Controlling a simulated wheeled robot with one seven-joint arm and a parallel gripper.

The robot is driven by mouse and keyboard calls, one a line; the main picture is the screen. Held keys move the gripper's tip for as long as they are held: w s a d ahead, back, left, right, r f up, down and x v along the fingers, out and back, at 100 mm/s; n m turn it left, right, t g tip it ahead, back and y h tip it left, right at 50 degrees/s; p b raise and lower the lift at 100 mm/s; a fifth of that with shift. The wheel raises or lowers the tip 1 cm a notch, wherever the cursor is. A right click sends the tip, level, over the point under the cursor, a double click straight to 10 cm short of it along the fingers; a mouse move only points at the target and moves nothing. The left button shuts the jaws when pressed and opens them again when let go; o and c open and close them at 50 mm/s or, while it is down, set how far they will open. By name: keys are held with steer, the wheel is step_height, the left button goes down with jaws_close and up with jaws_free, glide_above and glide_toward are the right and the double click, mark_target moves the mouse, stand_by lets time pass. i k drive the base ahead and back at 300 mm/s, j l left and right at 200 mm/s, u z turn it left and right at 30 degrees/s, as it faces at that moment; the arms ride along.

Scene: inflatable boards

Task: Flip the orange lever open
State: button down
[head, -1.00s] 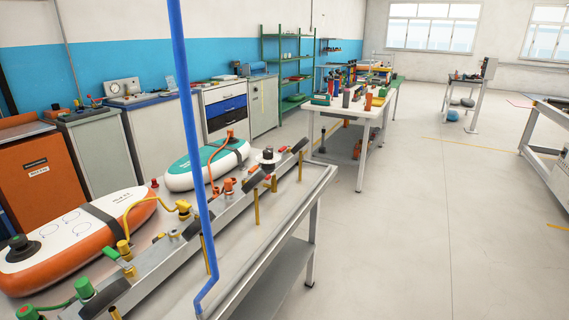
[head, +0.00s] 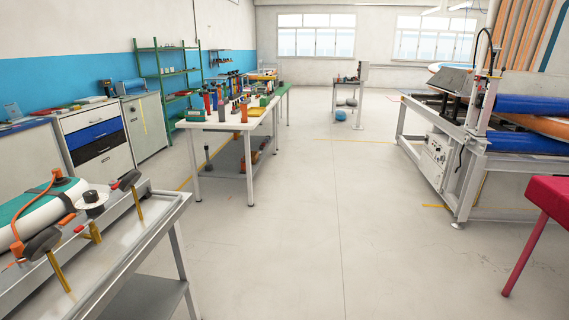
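A metal test bench (head: 150,225) stands at the lower left, cut off by the picture edge. On its rail are black rollers or knobs, yellow posts (head: 58,271) and a black-and-white round fitting (head: 93,200). A small orange part (head: 67,219) sits on the rail beside that fitting; it is too small to tell whether it is the orange lever or how it is set. An orange hose (head: 30,212) runs over a teal-and-white inflatable board (head: 52,200) to an orange fitting (head: 17,249). My gripper is not in view.
A white table (head: 250,124) with bottles and tools stands ahead. A machine frame with blue rollers (head: 530,104) and a pink table (head: 553,196) are at right. The middle floor is clear.

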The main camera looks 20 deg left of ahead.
mark_target(70, 217)
steer(key=i+u, duration=0.2)
steer(key=i, duration=0.4)
steer(key=i+l+u, duration=0.1)
steer(key=i+u, duration=0.15)
steer(key=i, duration=0.3)
steer(key=i+u, duration=0.35)
steer(key=i+l+u, duration=0.1)
steer(key=i+u, duration=0.25)
steer(key=i+l+u, duration=0.15)
steer(key=u, duration=0.15)
steer(key=i+l+u, duration=0.1)
steer(key=i+u, duration=0.15)
steer(key=u, duration=0.15)
steer(key=i+l+u, duration=0.2)
steer(key=u, duration=0.15)
steer(key=i+l+u, duration=0.25)
steer(key=u, duration=0.15)
steer(key=i+l+u, duration=0.15)
steer(key=l+u, duration=0.25)
steer(key=j, duration=0.1)
